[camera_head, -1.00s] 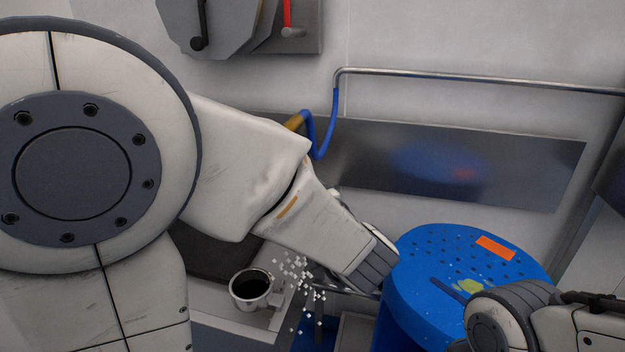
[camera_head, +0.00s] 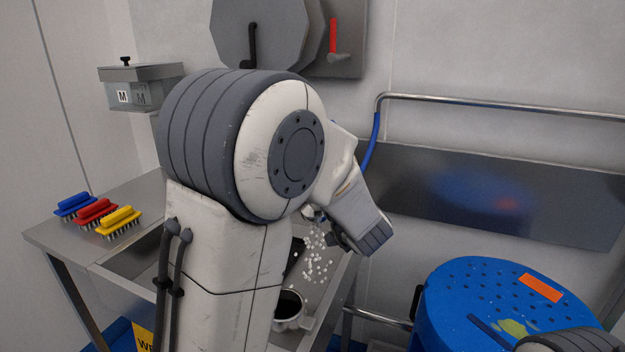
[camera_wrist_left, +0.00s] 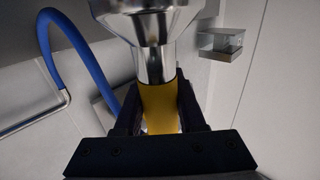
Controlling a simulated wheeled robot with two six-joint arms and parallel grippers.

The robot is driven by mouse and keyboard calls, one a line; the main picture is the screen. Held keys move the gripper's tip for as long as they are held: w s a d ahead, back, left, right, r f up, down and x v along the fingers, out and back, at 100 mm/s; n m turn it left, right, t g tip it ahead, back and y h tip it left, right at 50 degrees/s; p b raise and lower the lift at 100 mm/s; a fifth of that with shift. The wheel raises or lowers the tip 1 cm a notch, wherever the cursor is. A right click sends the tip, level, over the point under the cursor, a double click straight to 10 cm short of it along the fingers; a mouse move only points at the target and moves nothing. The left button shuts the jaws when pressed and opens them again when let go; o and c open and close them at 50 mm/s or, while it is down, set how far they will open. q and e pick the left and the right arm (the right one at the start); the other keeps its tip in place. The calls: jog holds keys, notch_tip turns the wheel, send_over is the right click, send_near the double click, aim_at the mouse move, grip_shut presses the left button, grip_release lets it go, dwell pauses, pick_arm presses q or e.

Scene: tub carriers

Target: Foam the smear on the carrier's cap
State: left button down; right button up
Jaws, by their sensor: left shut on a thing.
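A blue carrier (camera_head: 445,310) stands at the lower right of the head view. Its round blue cap has many small holes, an orange label (camera_head: 541,288) and a yellow-green smear (camera_head: 512,327). My left gripper (camera_wrist_left: 158,105) is shut on the yellow grip of a shiny metal foam nozzle (camera_wrist_left: 155,62) in the left wrist view. In the head view my left arm hides the nozzle; its wrist is left of the carrier, apart from it. My right arm covers the cap's front edge at the bottom right; its fingers cannot be made out.
A blue hose (camera_head: 373,145) hangs from a wall rail (camera_head: 480,103). A steel bench (camera_head: 75,238) at left bears blue, red and yellow brushes (camera_head: 95,212). A metal cup (camera_head: 290,322) with dark contents and scattered white bits (camera_head: 317,262) lie beyond my left arm.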

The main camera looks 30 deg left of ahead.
pick_arm(q)
jog(key=shift+w+a+r, duration=0.1)
jog(key=shift+w+a, duration=0.25)
jog(key=shift+w, duration=0.05)
